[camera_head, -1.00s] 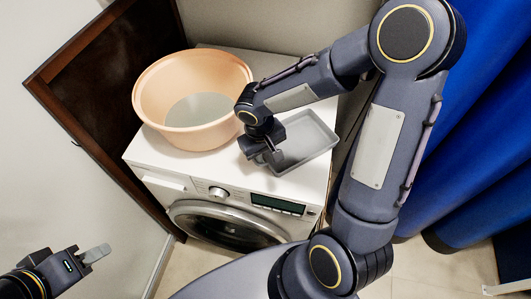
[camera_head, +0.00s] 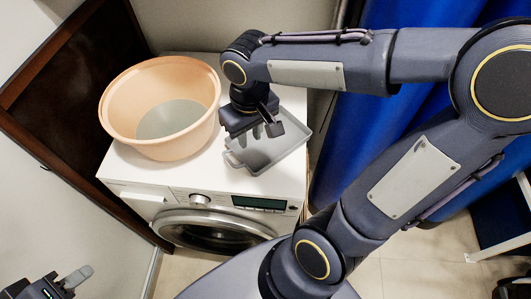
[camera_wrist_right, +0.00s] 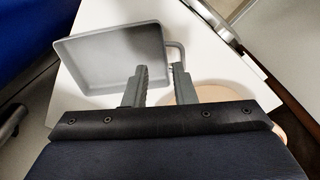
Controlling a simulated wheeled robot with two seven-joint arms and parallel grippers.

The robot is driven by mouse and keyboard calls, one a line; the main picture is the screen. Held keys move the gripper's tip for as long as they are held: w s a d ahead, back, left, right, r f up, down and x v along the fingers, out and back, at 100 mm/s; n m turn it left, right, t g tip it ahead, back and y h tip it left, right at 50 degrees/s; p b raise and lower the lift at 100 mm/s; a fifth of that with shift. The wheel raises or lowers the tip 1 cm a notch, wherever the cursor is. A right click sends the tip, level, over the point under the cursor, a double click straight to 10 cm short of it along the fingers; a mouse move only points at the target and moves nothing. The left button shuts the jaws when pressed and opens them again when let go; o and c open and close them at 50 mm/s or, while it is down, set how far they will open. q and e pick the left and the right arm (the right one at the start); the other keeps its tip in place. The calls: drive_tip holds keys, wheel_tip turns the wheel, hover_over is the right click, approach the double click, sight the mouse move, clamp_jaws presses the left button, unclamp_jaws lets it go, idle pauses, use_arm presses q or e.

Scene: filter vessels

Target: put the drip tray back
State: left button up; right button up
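The drip tray is a shallow grey rectangular tray (camera_head: 292,150) with a loop handle on its front-left side. It lies on the white washing machine (camera_head: 135,178), right of the peach basin. In the right wrist view the tray (camera_wrist_right: 105,58) is at upper left, with its handle (camera_wrist_right: 177,50) on its right side. My right gripper (camera_head: 266,131) is over the left part of the tray, fingers down. My left gripper (camera_head: 72,280) is at lower left, away from the tray.
The peach basin (camera_head: 118,98), with a grey-green bottom, fills the machine top's left. A dark brown panel (camera_head: 75,75) stands at left and blue curtains (camera_head: 345,155) hang at right. The machine's front edge is clear.

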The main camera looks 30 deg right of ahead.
drive_tip(key=s+r+m+t+y, duration=0.1)
drive_tip(key=s+m+t+y, duration=0.1)
drive_tip(key=s, duration=0.8)
drive_tip(key=t+y, duration=0.1)
drive_tip(key=t, duration=0.1)
drive_tip(key=shift+t+y, duration=0.4)
drive_tip(key=shift+a, duration=0.1)
